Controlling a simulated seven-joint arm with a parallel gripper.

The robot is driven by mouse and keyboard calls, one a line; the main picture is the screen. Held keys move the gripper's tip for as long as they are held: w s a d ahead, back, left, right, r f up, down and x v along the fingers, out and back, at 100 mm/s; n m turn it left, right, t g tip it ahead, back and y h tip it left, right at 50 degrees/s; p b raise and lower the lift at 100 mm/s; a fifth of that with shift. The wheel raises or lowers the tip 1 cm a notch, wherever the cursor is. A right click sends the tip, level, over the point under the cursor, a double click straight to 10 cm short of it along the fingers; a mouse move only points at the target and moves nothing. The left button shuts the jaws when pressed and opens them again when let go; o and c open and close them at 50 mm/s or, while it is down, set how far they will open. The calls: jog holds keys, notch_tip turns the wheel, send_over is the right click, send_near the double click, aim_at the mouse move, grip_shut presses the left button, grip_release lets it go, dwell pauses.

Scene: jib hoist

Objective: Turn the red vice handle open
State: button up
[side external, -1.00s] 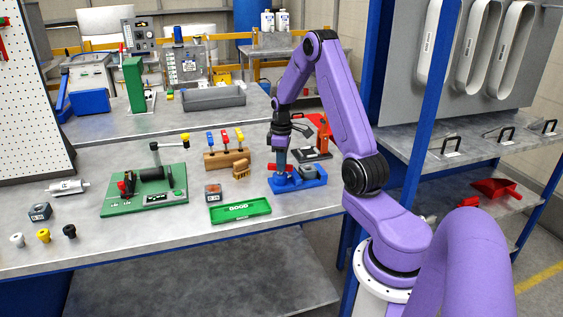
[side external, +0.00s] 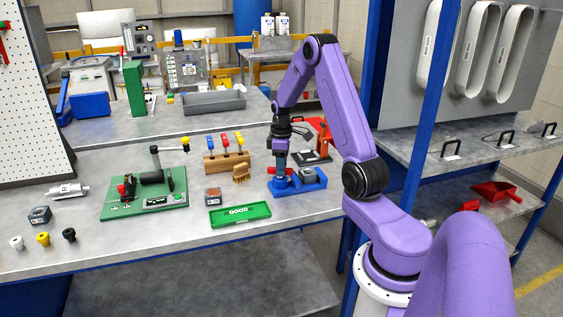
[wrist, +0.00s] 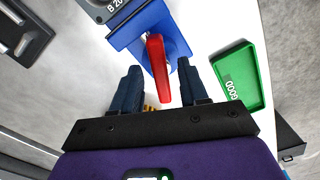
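The red vice handle (wrist: 157,67) is a bar on the blue vice (wrist: 127,33), which is fixed at the right part of the workbench. In the side view the handle (side external: 273,171) shows at the vice's left end, partly hidden by my gripper (side external: 280,174). My gripper points down over that end of the vice (side external: 312,184). In the wrist view my gripper (wrist: 160,66) is open, with one dark finger on each side of the handle and a visible gap on both sides. A grey block marked "B 20" (wrist: 97,8) sits at the vice's far side.
A green tray marked "GOOD" (side external: 240,214) lies in front of the vice. A green fixture (side external: 145,193) is further left.

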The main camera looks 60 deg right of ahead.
notch_tip(320, 180, up, 18)
jog(key=shift+f, duration=0.25)
dwell(0.3)
dwell(0.3)
